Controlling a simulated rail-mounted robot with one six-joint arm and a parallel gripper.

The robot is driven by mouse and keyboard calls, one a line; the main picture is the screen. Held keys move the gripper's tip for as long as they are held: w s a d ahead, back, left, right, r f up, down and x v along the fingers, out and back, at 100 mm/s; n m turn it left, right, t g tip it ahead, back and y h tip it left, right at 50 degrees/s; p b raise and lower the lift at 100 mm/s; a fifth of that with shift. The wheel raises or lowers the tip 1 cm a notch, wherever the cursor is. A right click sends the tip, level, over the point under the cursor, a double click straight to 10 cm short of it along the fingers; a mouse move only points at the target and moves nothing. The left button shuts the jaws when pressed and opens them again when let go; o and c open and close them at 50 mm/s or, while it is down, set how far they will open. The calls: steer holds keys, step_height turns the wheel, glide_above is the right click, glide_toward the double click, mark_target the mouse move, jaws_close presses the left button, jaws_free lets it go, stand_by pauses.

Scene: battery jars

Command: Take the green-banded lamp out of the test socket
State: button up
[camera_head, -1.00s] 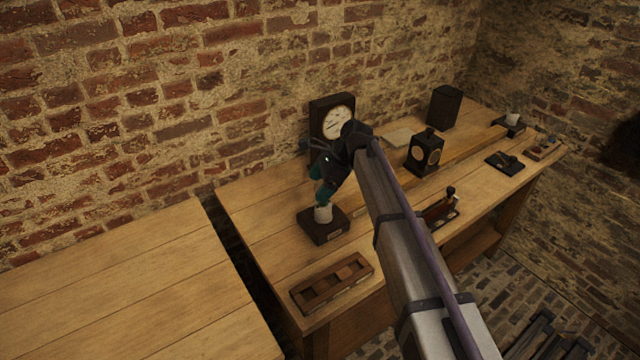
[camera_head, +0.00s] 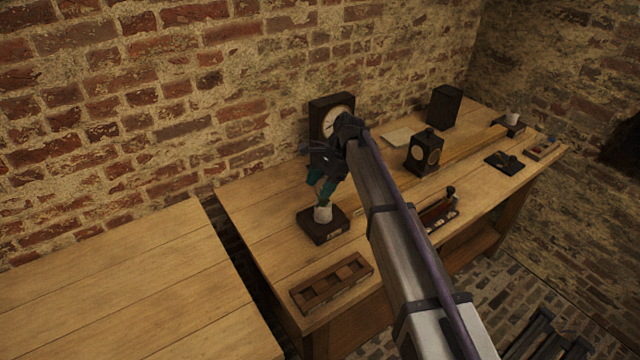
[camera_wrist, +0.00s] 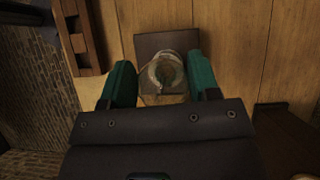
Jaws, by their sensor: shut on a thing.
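The lamp (camera_wrist: 165,75) shows in the wrist view as a round, clear glass shape with a greenish middle, between my two green fingers. My gripper (camera_wrist: 162,88) is shut on it; the fingers stand apart on its left and right sides. The test socket's dark square base (camera_wrist: 153,42) lies below and behind the lamp. In the head view my gripper (camera_head: 322,192) is right above the pale round top (camera_head: 323,214) of the socket, whose dark base (camera_head: 318,232) sits on the bench. The lamp's lower end and any gap to the socket cannot be made out.
A wooden tray with compartments (camera_head: 330,293) lies in front of the socket. A dial gauge (camera_head: 318,110) stands behind my gripper. A dark lantern-like box (camera_head: 425,152) stands to the right. The bench at left (camera_head: 120,300) is bare.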

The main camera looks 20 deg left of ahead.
steer(key=shift+r, duration=0.1)
steer(key=shift+r+p, duration=1.15)
steer(key=shift+p, duration=0.05)
step_height(320, 180, up, 5)
steer(key=p, duration=0.5)
steer(key=shift+r, duration=0.1)
